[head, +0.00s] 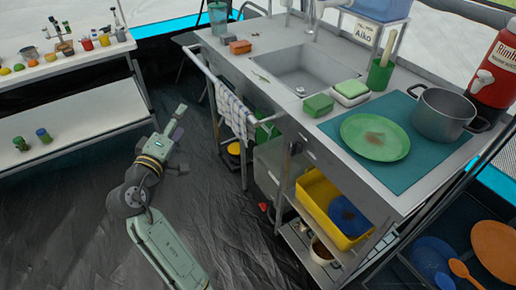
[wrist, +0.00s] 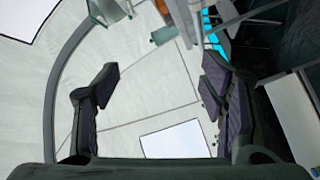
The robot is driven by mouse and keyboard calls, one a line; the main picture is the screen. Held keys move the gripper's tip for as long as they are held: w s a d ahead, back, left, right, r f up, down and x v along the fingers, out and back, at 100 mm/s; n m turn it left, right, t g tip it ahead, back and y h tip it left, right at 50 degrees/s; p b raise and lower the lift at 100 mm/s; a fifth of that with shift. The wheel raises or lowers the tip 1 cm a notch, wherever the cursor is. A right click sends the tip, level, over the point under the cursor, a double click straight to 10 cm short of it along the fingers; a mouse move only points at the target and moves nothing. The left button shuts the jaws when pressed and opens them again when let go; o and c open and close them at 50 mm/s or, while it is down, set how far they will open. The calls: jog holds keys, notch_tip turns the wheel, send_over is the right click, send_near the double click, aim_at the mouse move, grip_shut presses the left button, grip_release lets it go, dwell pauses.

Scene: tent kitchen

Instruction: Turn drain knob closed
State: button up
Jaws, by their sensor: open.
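My gripper (head: 179,138) is over the dark floor, left of the sink counter and apart from it. In the wrist view my gripper (wrist: 160,92) has its two dark pads wide apart with nothing between them. The sink (head: 295,75) is set in the metal counter. Below it, a grey container (head: 268,165) stands under the counter. A small red part (head: 264,207) shows low by its front; I cannot tell whether this is the drain knob. No drain knob is clearly visible in the wrist view.
A towel (head: 235,112) hangs on the counter's front rail. A yellow bin (head: 325,205) sits on the shelf to the right. A white shelf unit (head: 75,145) with jars stands at the left. The floor (head: 60,235) between is clear.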

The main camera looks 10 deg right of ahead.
jog(key=s+d+f+m+g+h, duration=0.1)
jog(key=s+d+f+g+h, duration=0.2)
jog(key=d, duration=0.4)
jog(key=s+d+f+m+g+h, duration=0.1)
jog(key=s+d+f+g+h, duration=0.1)
jog(key=d+f+g+h, duration=0.25)
jog(key=m+g+h, duration=0.2)
jog(key=g, duration=0.1)
send_near(291, 150)
jog(key=p+x, duration=0.2)
jog(key=x, duration=0.6)
jog(key=shift+p, duration=0.35)
jog(key=shift+w+d, duration=0.25)
jog(key=shift+d, duration=0.4)
jog(key=shift+c, duration=0.4)
jog(key=shift+f, duration=0.1)
jog(key=c, duration=1.1)
